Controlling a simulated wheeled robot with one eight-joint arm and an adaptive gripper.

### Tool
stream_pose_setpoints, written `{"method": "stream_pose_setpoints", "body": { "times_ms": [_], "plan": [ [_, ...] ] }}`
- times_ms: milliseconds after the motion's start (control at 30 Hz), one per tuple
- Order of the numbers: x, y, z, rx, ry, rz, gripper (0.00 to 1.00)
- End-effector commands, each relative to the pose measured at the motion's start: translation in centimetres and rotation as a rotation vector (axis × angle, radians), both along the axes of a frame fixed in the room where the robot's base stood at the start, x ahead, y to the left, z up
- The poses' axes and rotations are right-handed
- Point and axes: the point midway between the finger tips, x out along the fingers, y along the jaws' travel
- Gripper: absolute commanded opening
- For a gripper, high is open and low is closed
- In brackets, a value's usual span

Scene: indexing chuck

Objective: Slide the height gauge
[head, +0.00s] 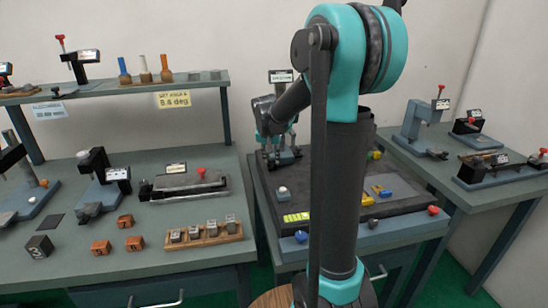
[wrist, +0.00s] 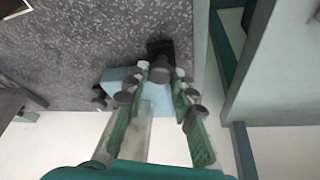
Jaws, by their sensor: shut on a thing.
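The height gauge appears to stand at the back left of the dark speckled surface plate (head: 345,207). In the head view, my arm and gripper hide most of it. In the wrist view, a light blue block (wrist: 118,78) and a dark part (wrist: 159,68) between the fingers appear to belong to it. My gripper (head: 279,158) points down at the plate's back left corner. In the wrist view, my gripper (wrist: 160,88) has its fingers on both sides of the dark part and is shut on it.
A white button (head: 283,191) and a yellow-green strip (head: 297,217) lie on the plate's left side. Blue and yellow pieces (head: 380,192) lie to the right. A left bench (head: 120,255) holds fixtures and blocks. A right table (head: 420,160) holds more fixtures.

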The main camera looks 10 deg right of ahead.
Motion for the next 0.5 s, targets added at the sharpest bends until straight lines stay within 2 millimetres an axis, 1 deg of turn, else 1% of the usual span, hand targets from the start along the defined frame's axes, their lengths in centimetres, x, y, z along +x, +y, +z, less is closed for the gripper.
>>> {"method": "stream_pose_setpoints", "body": {
  "times_ms": [33, 67, 200, 500],
  "plan": [
    [0.05, 0.50, 0.00, 0.009, -0.001, 0.006, 0.00],
    [0.05, 0.51, 0.00, 0.009, -0.001, 0.006, 0.29],
    [0.03, 0.46, -0.01, 0.008, 0.000, 0.005, 0.45],
    [-0.01, 0.30, 0.08, 0.006, 0.000, 0.003, 0.45]
  ]
}}
